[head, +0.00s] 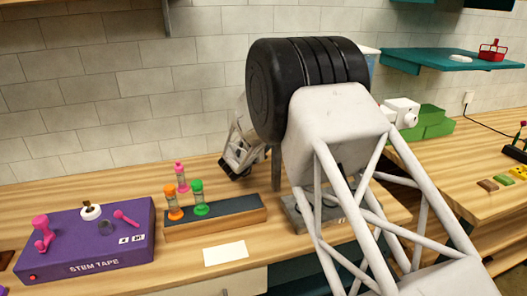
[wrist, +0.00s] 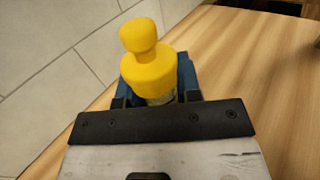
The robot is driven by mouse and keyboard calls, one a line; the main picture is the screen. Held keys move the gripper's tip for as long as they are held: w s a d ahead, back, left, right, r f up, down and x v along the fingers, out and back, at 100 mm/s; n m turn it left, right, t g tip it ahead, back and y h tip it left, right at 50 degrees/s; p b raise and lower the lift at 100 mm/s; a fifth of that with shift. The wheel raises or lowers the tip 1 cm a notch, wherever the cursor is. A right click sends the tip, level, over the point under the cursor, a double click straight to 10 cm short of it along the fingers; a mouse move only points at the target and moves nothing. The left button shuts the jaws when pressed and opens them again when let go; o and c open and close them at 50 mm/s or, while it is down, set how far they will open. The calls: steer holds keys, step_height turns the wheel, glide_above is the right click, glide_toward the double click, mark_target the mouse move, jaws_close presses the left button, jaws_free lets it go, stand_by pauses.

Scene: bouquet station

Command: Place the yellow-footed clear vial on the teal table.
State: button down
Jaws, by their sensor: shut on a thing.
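My gripper (wrist: 158,95) is shut on the yellow-footed clear vial (wrist: 148,66) in the wrist view. The yellow end with its round knob points up in that picture, and a sliver of the clear body shows between the dark blue finger pads. In the head view my gripper (head: 236,168) is over the back of the wooden bench, near the tiled wall; the vial cannot be made out there. A teal surface (head: 303,274) shows low in the middle, partly hidden by my arm; I cannot tell whether it is the teal table.
A rack (head: 243,217) with pink, orange and green vials stands in front of my gripper. A purple stem tape box (head: 88,243) is at left, a white card (head: 225,253) at the front. A teal shelf (head: 440,66) and green blocks (head: 432,123) are at right.

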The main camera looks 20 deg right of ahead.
steer(key=shift+f, duration=1.25)
steer(key=shift+f, duration=0.1)
steer(key=c, duration=0.8)
jaws_free()
steer(key=shift+a, duration=0.1)
steer(key=shift+v, duration=3.7)
